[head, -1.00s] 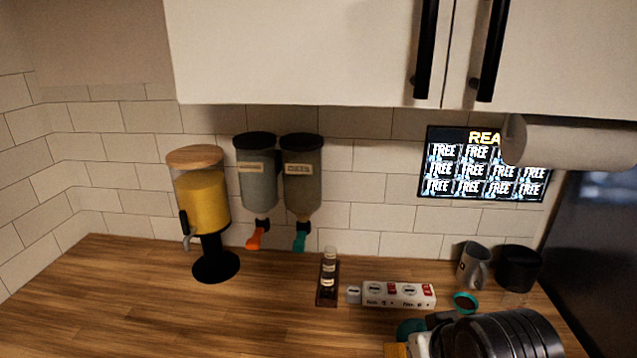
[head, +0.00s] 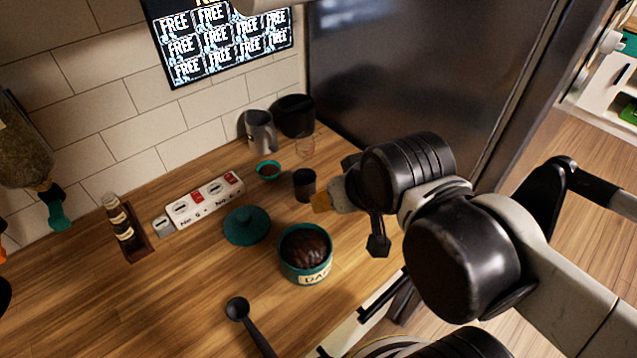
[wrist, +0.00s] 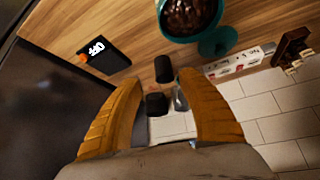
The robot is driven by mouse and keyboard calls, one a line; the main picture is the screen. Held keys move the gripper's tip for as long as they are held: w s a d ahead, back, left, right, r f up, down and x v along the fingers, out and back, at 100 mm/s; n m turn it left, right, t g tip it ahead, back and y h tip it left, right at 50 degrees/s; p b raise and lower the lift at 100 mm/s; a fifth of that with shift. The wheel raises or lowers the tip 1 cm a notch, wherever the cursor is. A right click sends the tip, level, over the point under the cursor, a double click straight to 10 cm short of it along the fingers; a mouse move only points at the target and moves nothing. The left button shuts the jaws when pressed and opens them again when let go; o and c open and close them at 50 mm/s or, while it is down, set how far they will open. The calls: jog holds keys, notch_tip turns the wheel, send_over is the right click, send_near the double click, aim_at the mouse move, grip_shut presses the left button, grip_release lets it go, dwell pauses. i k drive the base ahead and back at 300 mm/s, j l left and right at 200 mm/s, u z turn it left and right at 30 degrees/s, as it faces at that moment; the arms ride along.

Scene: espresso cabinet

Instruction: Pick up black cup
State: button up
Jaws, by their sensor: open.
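The black cup (head: 304,185) stands upright on the wooden counter, left of my gripper (head: 322,202) in the head view. In the wrist view the black cup (wrist: 163,69) shows between the two orange fingertips of my gripper (wrist: 158,78). The fingers are spread apart with nothing held between them. In the head view only part of one orange finger shows; my wrist hides the rest. I cannot tell the exact distance from the fingertips to the cup.
Behind the cup stand a grey pitcher (head: 259,132), a larger black container (head: 295,116) and a small teal bowl (head: 268,170). A teal canister (head: 305,254) and its lid (head: 247,225) sit nearer. A black device marked OFF (wrist: 104,57) lies beside the cup. A dark panel (head: 400,80) rises behind.

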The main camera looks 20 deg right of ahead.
aim_at(304, 178)
jog(key=k+j+z, duration=0.1)
jog(key=j+z, duration=0.15)
jog(key=z, duration=0.15)
jog(key=k+j+z, duration=0.1)
jog(key=j+z, duration=0.15)
jog(key=z, duration=0.15)
jog(key=k+j+z, duration=0.15)
jog(key=z, duration=0.25)
jog(key=k+j+z, duration=0.15)
jog(key=z, duration=0.3)
